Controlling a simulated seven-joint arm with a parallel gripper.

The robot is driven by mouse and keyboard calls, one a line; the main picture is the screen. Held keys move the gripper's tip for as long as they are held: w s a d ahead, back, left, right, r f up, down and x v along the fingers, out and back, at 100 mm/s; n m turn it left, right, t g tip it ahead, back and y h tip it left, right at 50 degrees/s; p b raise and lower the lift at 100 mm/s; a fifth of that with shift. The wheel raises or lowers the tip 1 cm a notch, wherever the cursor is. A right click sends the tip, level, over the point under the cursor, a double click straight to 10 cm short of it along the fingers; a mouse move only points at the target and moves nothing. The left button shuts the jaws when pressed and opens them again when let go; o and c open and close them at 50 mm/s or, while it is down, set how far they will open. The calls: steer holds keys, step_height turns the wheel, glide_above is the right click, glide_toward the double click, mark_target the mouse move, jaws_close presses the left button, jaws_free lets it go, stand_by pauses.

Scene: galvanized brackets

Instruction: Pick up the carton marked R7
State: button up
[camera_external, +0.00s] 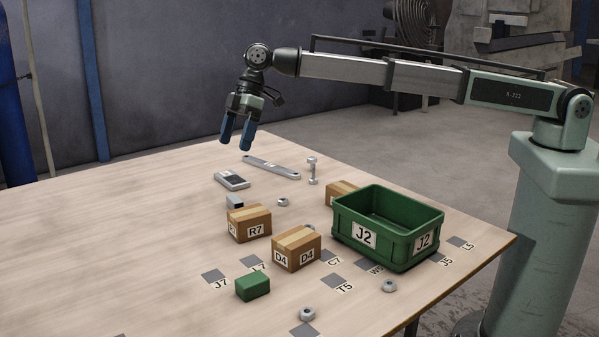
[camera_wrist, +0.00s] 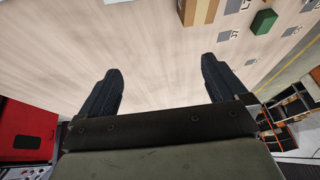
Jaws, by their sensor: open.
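The carton marked R7 (camera_external: 250,224) is a brown box with a lighter tape strip, standing on the table in the external view. A carton marked D4 (camera_external: 296,249) stands close to its right and nearer the camera. My gripper (camera_external: 235,145) is open and empty, pointing down, well above the table and up and behind the R7 carton. In the wrist view my open gripper (camera_wrist: 161,64) has bare table between its fingers. One carton (camera_wrist: 199,10) is cut by the top edge there; its marking does not show.
A green bin marked J2 (camera_external: 388,228) stands right of the cartons, partly hiding a third carton (camera_external: 341,190). A green block (camera_external: 253,287), a grey device (camera_external: 232,180), a flat metal bar (camera_external: 271,167) and several nuts lie around. The table's left side is clear.

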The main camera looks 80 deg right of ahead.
mark_target(251, 211)
steer(key=s+a+f+g+h, duration=0.3)
steer(key=s+a+f+h, duration=0.1)
steer(key=a, duration=0.6)
steer(key=shift+m, duration=0.4)
steer(key=f, duration=0.8)
steer(key=shift+s+d+f, duration=0.15)
steer(key=shift+s+f, duration=0.05)
steer(key=shift+s+d+f, duration=0.15)
steer(key=shift+s+f, duration=0.05)
steer(key=shift+f, duration=1.1)
steer(key=shift+s+d+f, duration=0.1)
steer(key=shift+s+f, duration=0.05)
steer(key=shift+f, duration=1.15)
steer(key=c, duration=1.2)
